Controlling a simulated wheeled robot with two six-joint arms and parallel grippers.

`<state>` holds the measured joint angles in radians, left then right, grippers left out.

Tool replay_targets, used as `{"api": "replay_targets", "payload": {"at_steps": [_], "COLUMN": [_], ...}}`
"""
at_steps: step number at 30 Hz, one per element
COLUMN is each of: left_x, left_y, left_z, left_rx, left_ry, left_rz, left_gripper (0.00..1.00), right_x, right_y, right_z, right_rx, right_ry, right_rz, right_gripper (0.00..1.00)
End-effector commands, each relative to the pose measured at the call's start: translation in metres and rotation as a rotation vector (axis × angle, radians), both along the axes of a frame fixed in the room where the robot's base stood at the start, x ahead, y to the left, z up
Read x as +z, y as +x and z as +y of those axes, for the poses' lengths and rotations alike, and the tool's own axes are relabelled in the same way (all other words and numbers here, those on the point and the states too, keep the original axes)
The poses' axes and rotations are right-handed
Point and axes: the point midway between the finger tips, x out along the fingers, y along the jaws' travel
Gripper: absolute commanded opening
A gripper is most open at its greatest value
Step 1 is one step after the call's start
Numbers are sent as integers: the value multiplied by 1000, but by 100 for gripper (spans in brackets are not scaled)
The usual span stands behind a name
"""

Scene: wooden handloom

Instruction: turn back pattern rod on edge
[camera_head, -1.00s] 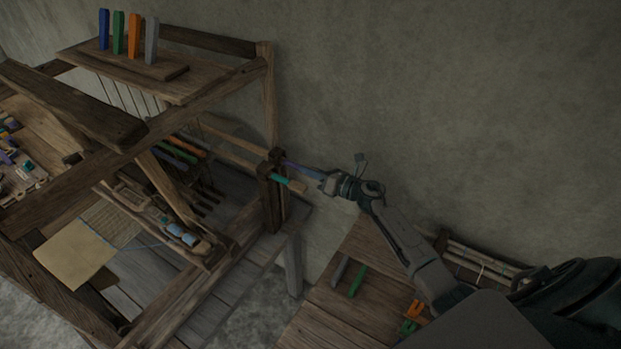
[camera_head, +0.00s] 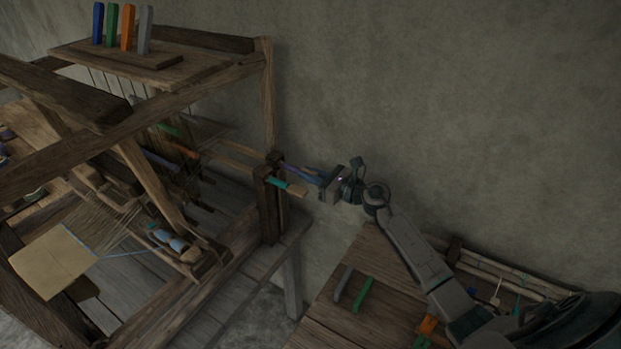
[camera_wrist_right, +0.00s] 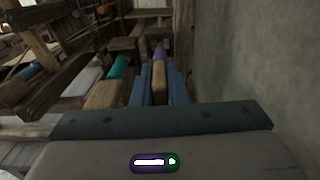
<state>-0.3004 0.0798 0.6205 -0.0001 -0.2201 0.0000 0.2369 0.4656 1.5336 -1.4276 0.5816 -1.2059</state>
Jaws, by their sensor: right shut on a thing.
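My right gripper (camera_head: 306,174) is at the rod supports on the right side of the wooden loom. In the right wrist view its two blue fingers (camera_wrist_right: 158,84) are shut on the pale wooden end of a rod with a purple band, the pattern rod (camera_wrist_right: 159,76). The purple part also shows in the head view (camera_head: 288,168). Beside it, a second rod with a teal band (camera_head: 276,182) sticks out of a dark upright post and is free of the fingers. The far part of the pattern rod is hard to make out among the loom parts. My left gripper is not in view.
The dark post (camera_head: 268,205) stands close to the gripper. A shelf (camera_head: 160,65) on the loom holds several coloured pegs. A low wooden table (camera_head: 325,310) at lower right carries grey and green sticks. The wall (camera_head: 450,110) is bare behind my arm.

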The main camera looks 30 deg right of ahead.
Motion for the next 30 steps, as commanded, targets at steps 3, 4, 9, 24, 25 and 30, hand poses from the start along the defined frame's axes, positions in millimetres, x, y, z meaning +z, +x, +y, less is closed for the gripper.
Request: {"api": "replay_targets", "payload": {"at_steps": [3, 4, 9, 24, 25, 30], "left_x": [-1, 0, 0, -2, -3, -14], "left_y": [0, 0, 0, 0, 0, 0], "left_z": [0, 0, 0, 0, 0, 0], "left_rx": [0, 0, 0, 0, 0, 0], "left_ry": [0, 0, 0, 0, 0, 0], "left_rz": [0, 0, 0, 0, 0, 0], "left_gripper": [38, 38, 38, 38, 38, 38], "right_x": [0, 0, 0, -1, -2, -4], "right_y": [0, 0, 0, -2, -4, -23], "right_z": [0, 0, 0, -2, -3, -14], "right_rx": [0, 0, 0, 0, -1, 0], "right_ry": [-6, -6, -6, -5, -5, -9], "right_rz": [-2, -2, -1, -1, -1, -1], "right_gripper": [0, 0, 0, 35, 35, 35]}}
